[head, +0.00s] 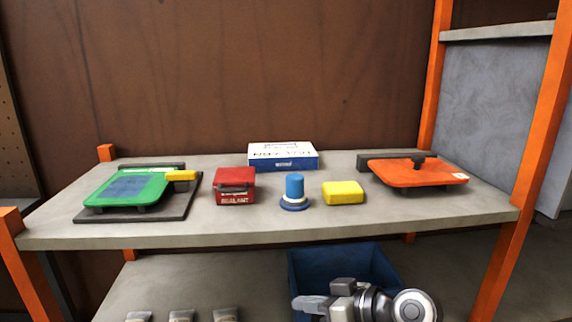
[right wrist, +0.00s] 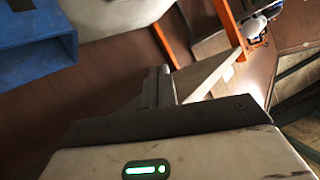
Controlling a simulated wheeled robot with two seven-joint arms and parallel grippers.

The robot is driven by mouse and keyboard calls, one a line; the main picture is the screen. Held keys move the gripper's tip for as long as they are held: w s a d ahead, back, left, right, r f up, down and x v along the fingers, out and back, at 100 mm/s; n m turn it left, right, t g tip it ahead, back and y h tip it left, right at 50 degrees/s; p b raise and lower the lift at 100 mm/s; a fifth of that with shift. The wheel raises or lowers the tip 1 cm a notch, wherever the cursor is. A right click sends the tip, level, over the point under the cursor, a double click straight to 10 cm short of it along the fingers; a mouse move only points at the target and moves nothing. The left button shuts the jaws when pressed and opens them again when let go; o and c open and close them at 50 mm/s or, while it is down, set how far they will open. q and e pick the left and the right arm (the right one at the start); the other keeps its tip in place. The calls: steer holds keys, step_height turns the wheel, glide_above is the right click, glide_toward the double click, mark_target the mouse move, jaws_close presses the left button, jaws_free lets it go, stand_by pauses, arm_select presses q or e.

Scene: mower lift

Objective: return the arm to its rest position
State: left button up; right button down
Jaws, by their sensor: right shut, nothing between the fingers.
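My right gripper (head: 318,297) shows at the bottom of the head view, in front of the blue bin on the lower shelf. Its fingers are shut with nothing between them. In the right wrist view the closed fingers (right wrist: 160,86) point away from the camera, apart from any object. Part of my right arm shows beside the gripper; the rest is below the frame. My left gripper is not in the head view.
A blue bin (head: 383,262) stands below. Orange posts (head: 517,215) flank the shelf. Several grey pieces lie at lower left.

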steer(key=s+d+f+m+t+h+p, duration=0.25)
steer(key=s+d+f+m+h, duration=0.25)
steer(key=s+f, duration=0.5)
steer(key=s+d+f+m+t+h, duration=0.1)
steer(key=s+d, duration=0.3)
steer(key=s, duration=0.6)
steer(key=shift+s+d+f+h+p, duration=0.2)
steer(key=shift+d+h+p, duration=0.25)
steer(key=shift+h, duration=0.45)
